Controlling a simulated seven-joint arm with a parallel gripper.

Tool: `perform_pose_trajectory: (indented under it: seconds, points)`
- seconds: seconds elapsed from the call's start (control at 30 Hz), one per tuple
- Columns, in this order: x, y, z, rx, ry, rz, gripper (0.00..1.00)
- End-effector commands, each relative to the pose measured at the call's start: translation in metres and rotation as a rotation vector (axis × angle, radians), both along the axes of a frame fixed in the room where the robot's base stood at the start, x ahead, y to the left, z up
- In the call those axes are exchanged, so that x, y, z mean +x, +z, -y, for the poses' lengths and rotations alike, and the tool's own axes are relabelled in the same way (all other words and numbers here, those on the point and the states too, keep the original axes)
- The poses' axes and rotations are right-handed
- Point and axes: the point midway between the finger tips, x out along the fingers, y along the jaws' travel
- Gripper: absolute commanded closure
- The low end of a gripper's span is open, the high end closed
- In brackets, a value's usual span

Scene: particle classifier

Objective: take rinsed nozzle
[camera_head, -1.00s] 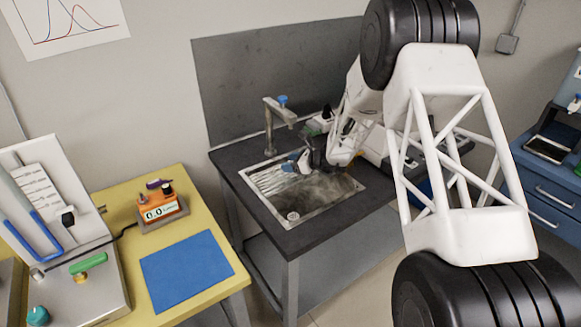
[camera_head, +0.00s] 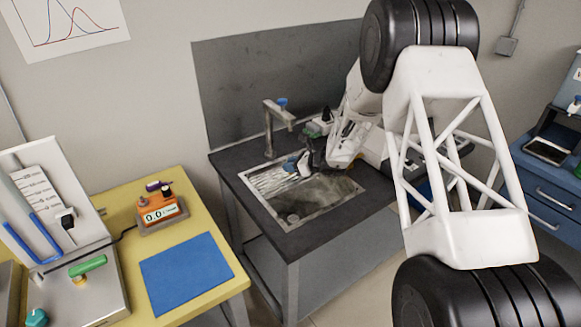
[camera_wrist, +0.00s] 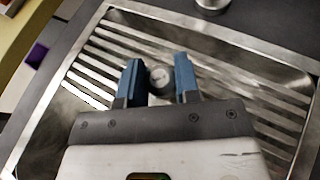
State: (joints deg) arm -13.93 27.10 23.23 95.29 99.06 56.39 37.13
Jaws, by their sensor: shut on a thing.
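My gripper (camera_wrist: 160,80) is over the sink (camera_head: 327,205), with its two blue fingers shut on a small grey metal nozzle. The round end of the nozzle (camera_wrist: 160,77) shows between the fingers in the wrist view. In the head view my gripper (camera_head: 298,164) is in front of the tap, and the nozzle is too small and covered to make out. The ribbed metal basin lies below the fingers. I cannot tell how far the nozzle is above the basin floor.
The tap (camera_head: 269,130) with a blue top stands behind the basin. On the yellow table at left are a blue mat (camera_head: 187,270), an orange meter (camera_head: 160,212) and a metal apparatus (camera_head: 85,295).

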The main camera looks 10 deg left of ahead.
Motion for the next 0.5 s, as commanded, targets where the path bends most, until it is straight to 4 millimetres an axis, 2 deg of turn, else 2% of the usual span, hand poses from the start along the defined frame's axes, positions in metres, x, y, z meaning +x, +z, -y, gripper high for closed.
perform_pose_trajectory:
  seconds: [0.27,0.43,0.5]
  points:
    - [0.0,0.015,0.0,0.001,-0.001,0.002,0.97]
    - [0.0,0.036,0.0,0.0,0.0,0.002,0.97]
    - [-0.008,0.036,0.003,0.0,0.0,-0.001,0.97]
